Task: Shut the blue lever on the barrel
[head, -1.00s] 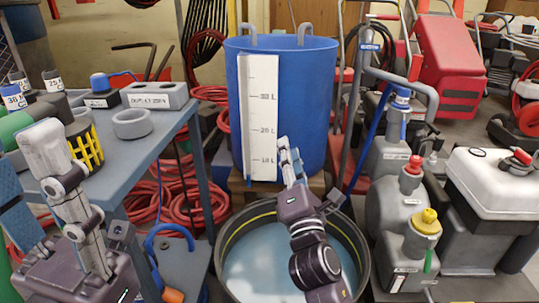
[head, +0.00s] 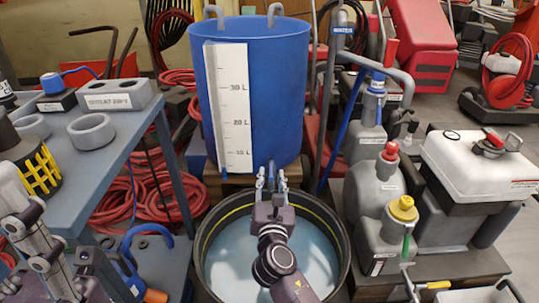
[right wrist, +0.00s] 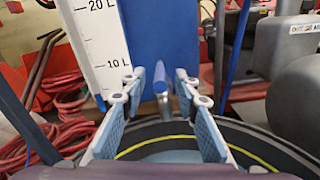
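The blue barrel (head: 265,90), with a white litre scale, stands behind the round black tub. The blue lever (right wrist: 161,78) shows low in front of the barrel in the right wrist view, its rounded end toward the camera. My right gripper (head: 271,178) is over the tub's far side, pointing at the barrel's foot. In the right wrist view its fingers (right wrist: 160,92) are apart, one on each side of the lever, with gaps visible. The lever's mount is partly hidden. My left gripper (head: 35,235) is at the lower left, partly cut off; its finger opening is unclear.
The black tub (head: 212,225) holds pale blue liquid below the right gripper. A blue-grey table (head: 95,180) stands left, with red hose (head: 140,195) beneath. Grey canisters (head: 375,190) with coloured caps stand close on the right. A blue rod (head: 340,128) leans right of the barrel.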

